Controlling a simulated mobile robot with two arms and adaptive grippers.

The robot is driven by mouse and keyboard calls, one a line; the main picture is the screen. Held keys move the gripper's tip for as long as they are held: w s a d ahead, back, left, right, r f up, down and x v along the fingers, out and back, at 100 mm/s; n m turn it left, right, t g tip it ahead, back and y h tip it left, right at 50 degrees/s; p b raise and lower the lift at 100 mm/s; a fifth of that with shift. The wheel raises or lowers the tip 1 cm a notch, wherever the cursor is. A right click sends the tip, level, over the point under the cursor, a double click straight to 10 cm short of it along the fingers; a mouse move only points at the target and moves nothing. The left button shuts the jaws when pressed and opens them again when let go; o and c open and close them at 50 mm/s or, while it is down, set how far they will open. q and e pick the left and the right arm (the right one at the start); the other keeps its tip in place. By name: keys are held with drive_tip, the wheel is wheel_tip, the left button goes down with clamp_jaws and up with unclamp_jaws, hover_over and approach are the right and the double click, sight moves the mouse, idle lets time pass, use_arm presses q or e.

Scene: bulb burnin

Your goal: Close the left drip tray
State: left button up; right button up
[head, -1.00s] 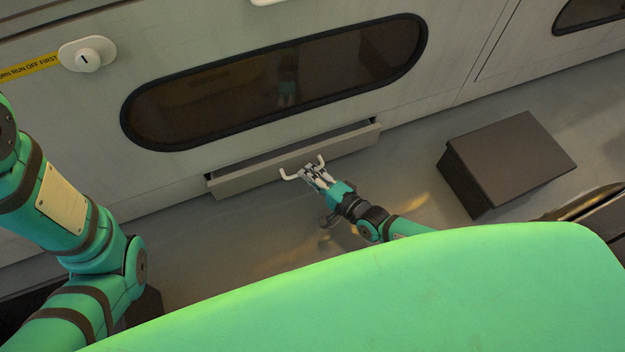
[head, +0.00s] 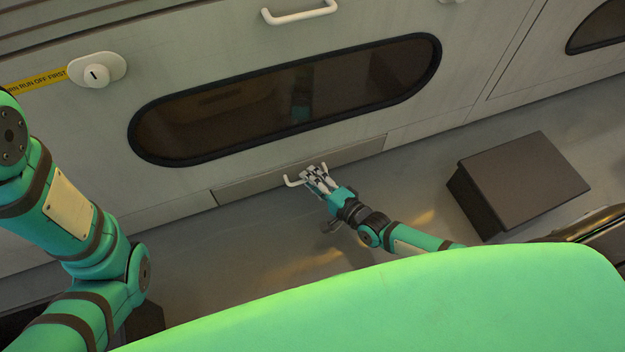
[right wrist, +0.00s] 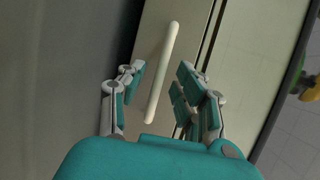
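The left drip tray (head: 240,186) is a low grey drawer front at the foot of the machine, below the dark oval window. In the head view its front looks flush with the panel around it. Its white bar handle (head: 294,181) also shows in the right wrist view (right wrist: 163,75). My right gripper (head: 316,172) is at the handle; in the right wrist view its fingers (right wrist: 160,85) are spread apart, with the handle between them and gaps on both sides. My left arm comes in at the left of the head view, but its gripper is out of view.
A dark box (head: 522,186) stands on the floor to the right of my right arm. A white knob (head: 95,72) sits on the panel at upper left, beside a yellow label. A white door handle (head: 300,13) is above the oval window (head: 290,98).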

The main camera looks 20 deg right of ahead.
drive_tip(key=v, duration=1.2)
drive_tip(key=shift+r, duration=0.1)
